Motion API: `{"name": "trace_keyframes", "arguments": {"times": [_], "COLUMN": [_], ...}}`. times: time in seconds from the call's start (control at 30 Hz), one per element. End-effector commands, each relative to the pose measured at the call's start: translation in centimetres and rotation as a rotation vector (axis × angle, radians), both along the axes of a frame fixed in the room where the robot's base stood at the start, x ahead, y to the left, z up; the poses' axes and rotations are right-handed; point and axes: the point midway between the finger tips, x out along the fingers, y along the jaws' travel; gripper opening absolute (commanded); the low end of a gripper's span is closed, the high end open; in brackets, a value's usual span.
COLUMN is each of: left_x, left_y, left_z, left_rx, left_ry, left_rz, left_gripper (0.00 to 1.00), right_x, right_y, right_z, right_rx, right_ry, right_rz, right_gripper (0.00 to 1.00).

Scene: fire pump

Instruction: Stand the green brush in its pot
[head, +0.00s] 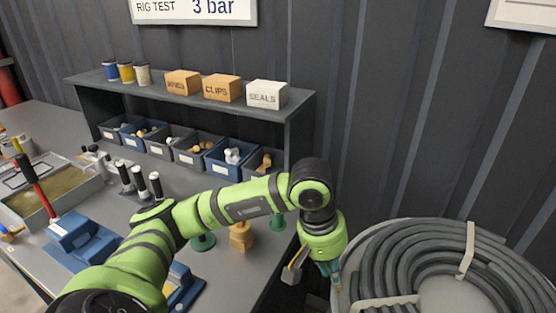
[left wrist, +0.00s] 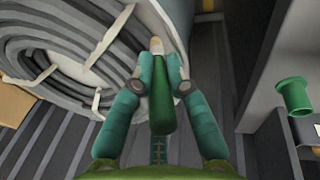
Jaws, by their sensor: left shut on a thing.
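My left gripper (head: 335,275) hangs past the right edge of the table, beside the hose reel. In the left wrist view its teal fingers (left wrist: 159,75) are shut on the green brush (left wrist: 161,110), which has a dark green body and a pale tip. The brush is not clearly seen in the head view. A green cup-like pot (left wrist: 293,96) stands at the right of the left wrist view, apart from the gripper. A small green piece (head: 278,222) near the table's right edge seems to be the same pot, partly behind my arm. My right gripper is not in view.
A coiled grey hose on a reel (head: 440,265) is close to the gripper's right. Another green object (head: 203,242) and a wooden piece (head: 241,236) stand behind my arm. A shelf (head: 190,92) with boxes and bins lines the table's back.

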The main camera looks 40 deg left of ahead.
Motion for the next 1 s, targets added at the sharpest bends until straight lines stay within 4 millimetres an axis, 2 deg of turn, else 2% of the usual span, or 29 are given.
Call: {"name": "trace_keyframes", "arguments": {"times": [0.37, 0.57, 1.0], "left_x": [4.0, 5.8, 8.1], "left_y": [5.6, 9.3, 18.7], "left_z": [2.7, 4.7, 9.8], "left_rx": [0.041, 0.021, -0.186], "left_ry": [0.096, 0.175, 0.359], "left_rz": [0.852, 1.365, 2.528], "left_gripper": [0.0, 0.0, 0.0], "right_x": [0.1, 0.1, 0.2], "right_y": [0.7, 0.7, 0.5], "right_z": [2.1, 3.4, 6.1], "right_rx": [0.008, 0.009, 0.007], "right_ry": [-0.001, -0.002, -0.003], "right_rz": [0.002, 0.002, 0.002], "right_gripper": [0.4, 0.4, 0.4]}}
